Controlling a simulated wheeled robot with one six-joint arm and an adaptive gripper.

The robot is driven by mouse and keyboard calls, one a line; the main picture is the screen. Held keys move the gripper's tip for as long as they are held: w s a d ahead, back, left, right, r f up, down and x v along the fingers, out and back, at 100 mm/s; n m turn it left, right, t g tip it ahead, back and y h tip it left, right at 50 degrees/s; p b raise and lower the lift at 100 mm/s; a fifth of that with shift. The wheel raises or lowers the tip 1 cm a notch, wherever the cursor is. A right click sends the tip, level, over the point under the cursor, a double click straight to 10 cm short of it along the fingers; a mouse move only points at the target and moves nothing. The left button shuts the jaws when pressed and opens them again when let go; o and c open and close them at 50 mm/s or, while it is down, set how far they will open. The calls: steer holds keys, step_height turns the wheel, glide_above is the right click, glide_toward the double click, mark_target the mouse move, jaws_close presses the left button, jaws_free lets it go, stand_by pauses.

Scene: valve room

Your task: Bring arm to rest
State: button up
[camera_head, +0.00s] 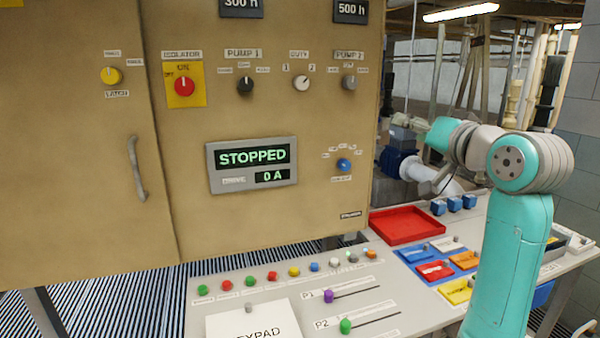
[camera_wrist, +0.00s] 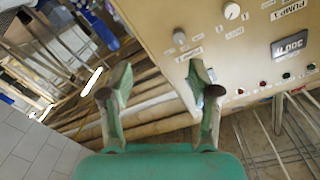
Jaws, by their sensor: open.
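My arm, teal and grey, rises at the right of the head view and is bent at the elbow. My gripper (camera_head: 400,122) is at the far end of it, in front of pipework just right of the tan cabinet. In the wrist view my gripper (camera_wrist: 158,100) shows two fingers spread wide apart. It is open, with nothing between the fingers. The tan cabinet (camera_wrist: 160,25) shows tilted in the wrist view, behind and right of the fingers. The gripper touches nothing that I can see.
The cabinet (camera_head: 280,120) carries knobs and a display (camera_head: 252,165) reading STOPPED, 0 A. Below it is a sloping desk with buttons and sliders. A red tray (camera_head: 408,224), blue blocks (camera_head: 454,204) and coloured plates lie on the bench, near my arm. A tiled wall stands right.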

steer(key=s+f+m+h, duration=0.1)
steer(key=s+f+h, duration=0.15)
steer(key=f, duration=1.45)
steer(key=s+f+m+h, duration=0.1)
steer(key=s+f, duration=0.3)
steer(key=f, duration=1.3)
steer(key=s+a+f, duration=0.2)
steer(key=s+f, duration=0.6)
steer(key=f, duration=0.2)
steer(key=s+f+n+g+h, duration=0.1)
steer(key=s+f, duration=0.4)
steer(key=s, duration=0.5)
steer(key=s+f+g+h, duration=0.1)
steer(key=s+f, duration=0.4)
steer(key=s, duration=0.5)
steer(key=s+r+n, duration=0.1)
steer(key=s, duration=1)
steer(key=s+a+r+n, duration=0.1)
steer(key=s+r+n, duration=0.1)
steer(key=s, duration=0.9)
steer(key=shift+s+a+n, duration=0.25)
steer(key=shift+a+n, duration=0.05)
steer(key=shift+y, duration=0.25)
